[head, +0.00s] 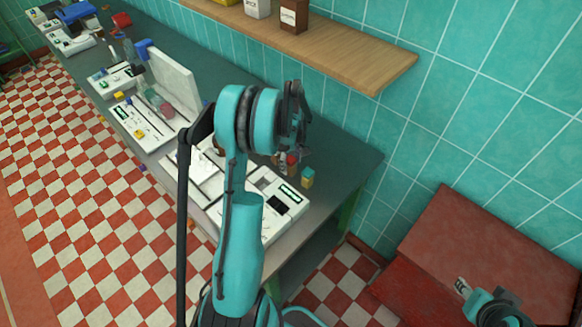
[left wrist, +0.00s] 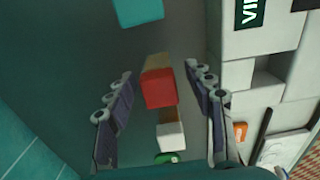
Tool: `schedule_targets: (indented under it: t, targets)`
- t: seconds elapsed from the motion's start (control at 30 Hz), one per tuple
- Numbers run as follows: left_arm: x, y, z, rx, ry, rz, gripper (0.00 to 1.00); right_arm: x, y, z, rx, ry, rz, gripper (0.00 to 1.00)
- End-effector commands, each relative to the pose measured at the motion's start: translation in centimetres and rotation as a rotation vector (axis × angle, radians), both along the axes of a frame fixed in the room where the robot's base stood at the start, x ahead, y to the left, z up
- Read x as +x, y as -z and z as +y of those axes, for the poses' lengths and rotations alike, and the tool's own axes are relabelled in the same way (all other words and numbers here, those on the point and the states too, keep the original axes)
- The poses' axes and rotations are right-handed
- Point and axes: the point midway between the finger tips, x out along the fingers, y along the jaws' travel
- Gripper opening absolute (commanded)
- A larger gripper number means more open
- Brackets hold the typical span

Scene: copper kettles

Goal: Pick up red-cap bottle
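The red-cap bottle (head: 291,160) stands on the dark counter near its right end, partly hidden by my left arm. In the left wrist view its red cap (left wrist: 160,92) shows from above, between the two fingers of my left gripper (left wrist: 166,90), with space on both sides. The left gripper (head: 295,112) is open and empty, above the bottle in the head view. My right gripper (head: 500,308) is at the lower right, partly cut off, and its fingers cannot be made out.
A white-cap bottle (left wrist: 171,136) and a green-topped item (left wrist: 167,158) stand close beside the red cap. A teal-topped block or bottle (head: 308,177) stands to its right. White trays (head: 283,200) line the counter front. A wooden shelf (head: 350,55) juts from the tiled wall.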

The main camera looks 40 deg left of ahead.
Motion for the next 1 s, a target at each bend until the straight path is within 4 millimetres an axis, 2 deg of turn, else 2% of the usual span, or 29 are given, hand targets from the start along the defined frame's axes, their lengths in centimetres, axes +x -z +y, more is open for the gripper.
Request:
schedule_targets:
  t: [0.03, 0.17, 0.2, 0.47, 0.57, 0.9, 1.0]
  targets:
    - [0.0, 0.0, 0.0, 0.000, 0.000, 0.000, 0.38, 0.0, 0.0, 0.0, 0.000, 0.000, 0.000, 0.40]
    - [0.0, 0.0, 0.0, 0.000, 0.000, 0.000, 0.03, 0.0, 0.0, 0.0, 0.000, 0.000, 0.000, 0.40]
    - [0.0, 0.0, 0.0, 0.000, 0.000, 0.000, 0.00, 0.0, 0.0, 0.0, 0.000, 0.000, 0.000, 0.40]
    - [0.0, -0.1, 0.0, 0.000, 0.000, 0.000, 0.00, 0.0, 0.0, 0.0, 0.000, 0.000, 0.000, 0.40]
    - [0.0, -0.9, 0.0, 0.000, 0.000, 0.000, 0.00, 0.0, -0.2, 0.0, 0.000, 0.000, 0.000, 0.40]
    - [0.0, -7.6, 0.0, 0.000, 0.000, 0.000, 0.00, 0.0, -1.6, 0.0, 0.000, 0.000, 0.000, 0.40]
    - [0.0, -9.0, 0.0, 0.000, 0.000, 0.000, 0.00, 0.0, -1.8, 0.0, 0.000, 0.000, 0.000, 0.40]
